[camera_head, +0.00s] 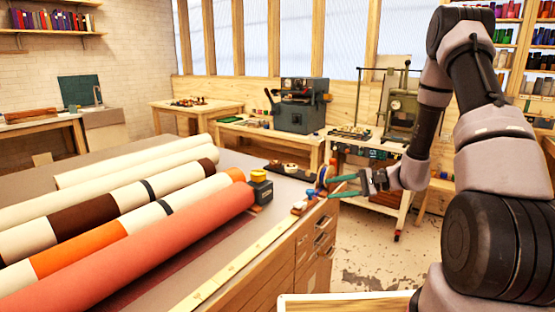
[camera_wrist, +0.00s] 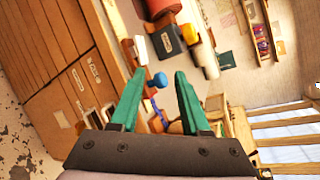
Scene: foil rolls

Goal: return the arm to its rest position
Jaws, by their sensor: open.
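My arm comes in from the right side of the head view, and my gripper (camera_head: 343,187) is at its end, out by the right corner of the worktable (camera_head: 228,290). Its green fingers are apart with nothing between them. In the wrist view my gripper (camera_wrist: 155,90) also shows open and empty, with a small blue knob-like item (camera_wrist: 158,79) seen beyond the gap. I cannot tell whether a finger touches the small items at the table corner.
Foil rolls lie on the worktable, the nearest a salmon-red roll (camera_head: 150,255). A black and yellow block (camera_head: 261,187) stands by the roll ends. A bench with a grey machine (camera_head: 300,105) and a cart with a press (camera_head: 402,112) stand behind. Floor (camera_head: 370,260) is free at right.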

